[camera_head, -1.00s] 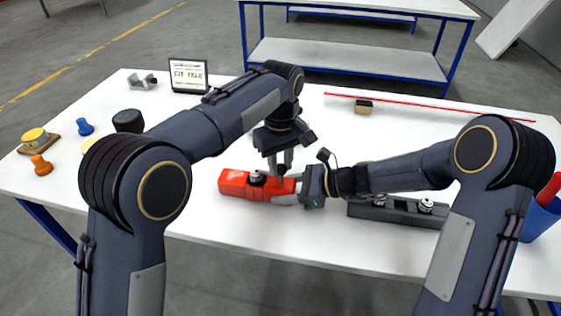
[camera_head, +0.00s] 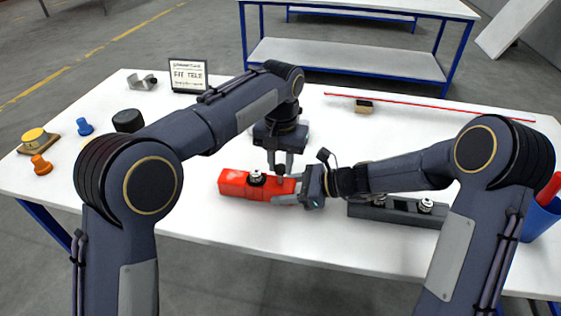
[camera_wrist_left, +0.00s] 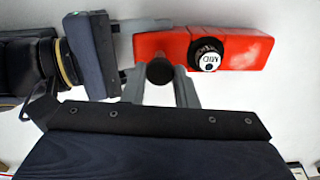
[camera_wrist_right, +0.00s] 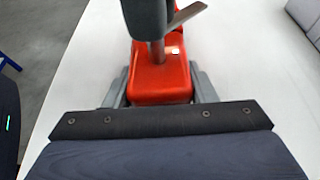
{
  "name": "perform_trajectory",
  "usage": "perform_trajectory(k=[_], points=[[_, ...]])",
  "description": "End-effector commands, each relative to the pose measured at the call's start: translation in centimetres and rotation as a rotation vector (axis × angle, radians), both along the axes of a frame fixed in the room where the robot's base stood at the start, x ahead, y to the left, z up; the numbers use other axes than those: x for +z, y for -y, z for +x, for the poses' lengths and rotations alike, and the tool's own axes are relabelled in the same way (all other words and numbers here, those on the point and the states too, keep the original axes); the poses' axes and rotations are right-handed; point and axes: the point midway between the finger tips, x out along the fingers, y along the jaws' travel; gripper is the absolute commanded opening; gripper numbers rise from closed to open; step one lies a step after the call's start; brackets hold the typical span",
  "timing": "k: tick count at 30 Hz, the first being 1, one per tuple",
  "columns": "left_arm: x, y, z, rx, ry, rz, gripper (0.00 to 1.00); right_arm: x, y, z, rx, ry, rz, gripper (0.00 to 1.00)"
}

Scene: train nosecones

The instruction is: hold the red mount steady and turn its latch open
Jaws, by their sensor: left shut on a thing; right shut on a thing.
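The red mount (camera_head: 233,184) lies on the white table, long side running left to right. It also shows in the left wrist view (camera_wrist_left: 236,51) and the right wrist view (camera_wrist_right: 160,84). My right gripper (camera_head: 285,196) comes from the right and is shut on the mount's right end, one finger on each side. The left gripper partly hides the latch.
A grey rail block (camera_head: 385,212) with white-topped knobs lies right of the mount. A blue cup (camera_head: 540,218) stands at the right edge. Orange (camera_head: 41,166) and blue (camera_head: 84,127) pegs stand far left. The table in front of the mount is clear.

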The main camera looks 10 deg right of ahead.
Motion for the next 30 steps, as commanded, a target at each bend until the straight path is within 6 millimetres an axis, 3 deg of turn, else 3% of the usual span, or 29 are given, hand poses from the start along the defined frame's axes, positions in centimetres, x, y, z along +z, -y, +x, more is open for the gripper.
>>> perform_trajectory(k=[18,30], points=[[0.02,-0.05,0.0,-0.534,-0.001,0.0,0.03,0.02,0.05,0.05,-0.002,0.0,0.0,0.24],[0.02,-0.05,-0.01,-0.694,-0.002,0.001,0.03,0.01,0.07,0.05,-0.002,0.0,0.0,0.24]])
